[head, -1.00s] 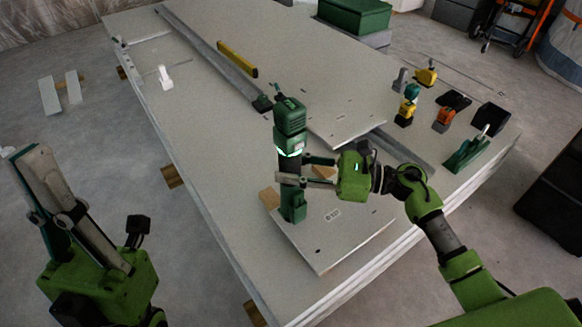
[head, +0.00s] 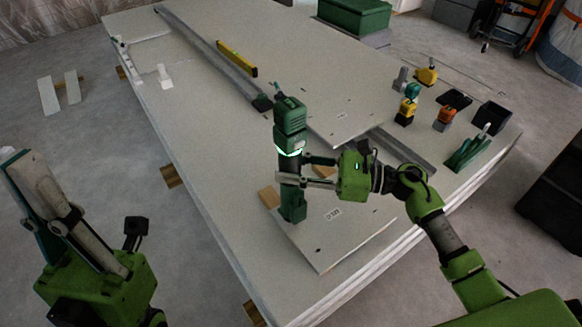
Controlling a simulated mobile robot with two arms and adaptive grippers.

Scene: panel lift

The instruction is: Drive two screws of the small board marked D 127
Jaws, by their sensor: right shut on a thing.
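The small board marked D 127 (head: 345,238) lies on the stack of large panels near its front edge. Its label (head: 333,213) faces up, and a dark spot shows near its front corner. My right gripper (head: 300,180) is shut on a green and dark screwdriver tool (head: 291,150). The tool stands upright with its lower end at the board's left part; whether the tip touches a screw is hidden. A light ring glows on the tool. My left gripper (head: 38,185) is off the panel's left side, empty; its fingers look close together, and their gap is unclear.
A larger board (head: 350,115) lies behind the tool. A long metal rail (head: 215,60) and a yellow level (head: 237,58) lie further back. Several tools and a black bin (head: 491,117) stand at the right.

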